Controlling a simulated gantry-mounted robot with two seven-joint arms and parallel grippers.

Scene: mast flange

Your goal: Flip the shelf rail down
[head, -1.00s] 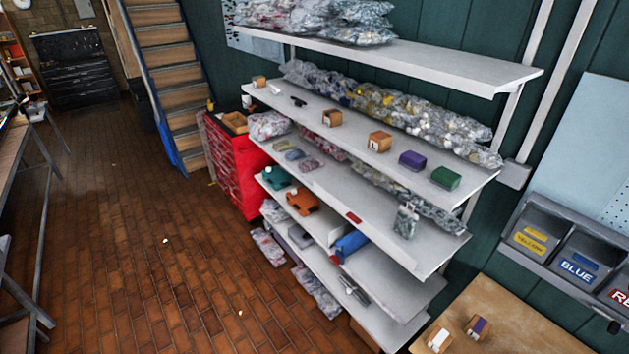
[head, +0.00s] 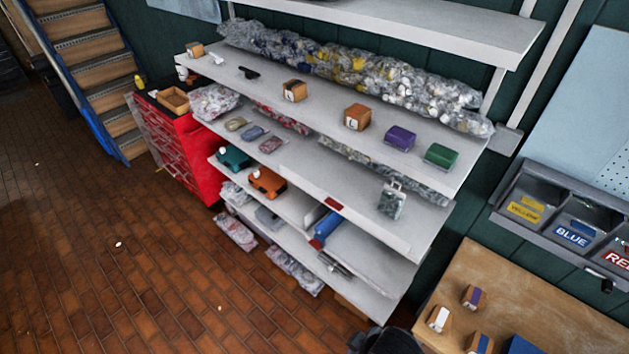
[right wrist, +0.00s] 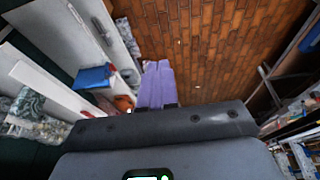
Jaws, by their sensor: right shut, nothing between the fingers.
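A white shelf unit stands against the green wall in the head view. A red mark (head: 333,204) sits at the front edge of its middle shelf (head: 325,180). I take the white strip along that edge to be the shelf rail (head: 372,229), but its raised or lowered position is hard to tell. My right gripper's purple fingers (right wrist: 157,84) are together and empty in the right wrist view, pointing toward the brick floor, with white shelf boards (right wrist: 50,92) to their left. They look apart from the shelf. My left gripper is not in view.
The shelves hold small boxes, a purple block (head: 400,138), a green block (head: 441,156), bagged parts and a blue object (head: 327,224). A wooden table (head: 500,275) and labelled bins (head: 572,235) are at the right. A red cabinet (head: 178,145) stands left; the brick floor is mostly clear.

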